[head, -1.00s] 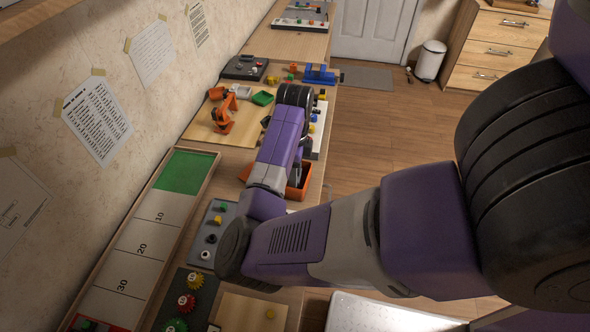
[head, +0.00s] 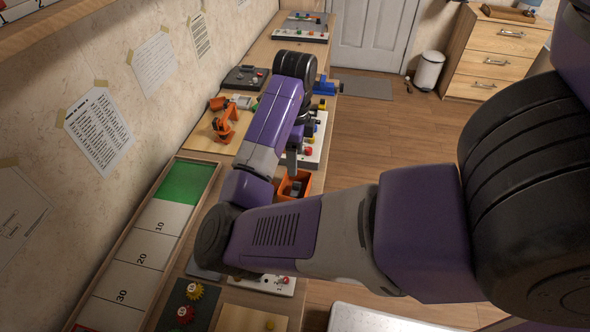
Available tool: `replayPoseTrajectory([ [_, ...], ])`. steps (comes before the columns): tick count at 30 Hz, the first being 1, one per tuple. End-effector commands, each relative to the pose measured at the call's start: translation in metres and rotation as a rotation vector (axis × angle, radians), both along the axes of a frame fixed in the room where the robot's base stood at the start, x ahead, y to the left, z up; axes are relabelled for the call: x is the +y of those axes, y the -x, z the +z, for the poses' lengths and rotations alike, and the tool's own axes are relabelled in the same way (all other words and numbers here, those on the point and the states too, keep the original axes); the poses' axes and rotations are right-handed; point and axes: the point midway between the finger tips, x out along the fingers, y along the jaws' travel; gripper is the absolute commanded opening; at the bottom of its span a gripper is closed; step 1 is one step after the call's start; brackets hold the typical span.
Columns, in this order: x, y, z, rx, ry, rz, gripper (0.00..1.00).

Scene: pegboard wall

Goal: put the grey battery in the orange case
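The orange case (head: 305,186) is an open box on the bench, just beyond my forearm, partly covered by my arm. My gripper (head: 292,164) points down above the far part of this case. Only a small grey and dark part of it shows below my wrist, so I cannot tell whether its fingers are open or shut. I cannot make out the grey battery; the grey shape over the case may be a finger or a held thing.
A small orange toy robot arm (head: 226,122) stands on a wooden board left of my arm. A white panel with coloured knobs (head: 314,150) lies right of my wrist. A long scoring board (head: 142,245) runs along the wall.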

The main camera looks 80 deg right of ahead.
Motion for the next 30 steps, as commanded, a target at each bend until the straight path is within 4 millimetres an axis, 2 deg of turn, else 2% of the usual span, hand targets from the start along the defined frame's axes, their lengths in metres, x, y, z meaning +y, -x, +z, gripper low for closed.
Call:
replayPoseTrajectory([
  [1, 0.000, -0.001, 0.010, -0.004, 0.000, -0.001, 0.63],
  [6, 0.000, -0.001, 0.027, -0.003, 0.000, -0.001, 0.63],
  [14, -0.006, 0.006, 0.029, 0.017, 0.029, 0.018, 0.63],
  [17, -0.024, 0.020, 0.026, 0.069, 0.126, 0.081, 0.63],
  [19, -0.044, 0.034, 0.026, 0.128, 0.233, 0.159, 0.63],
  [24, -0.095, 0.056, 0.041, 0.304, 0.530, 0.433, 0.63],
  [27, -0.113, 0.055, 0.054, 0.403, 0.687, 0.616, 0.63],
  [30, -0.122, 0.045, 0.065, 0.493, 0.830, 0.810, 0.63],
])
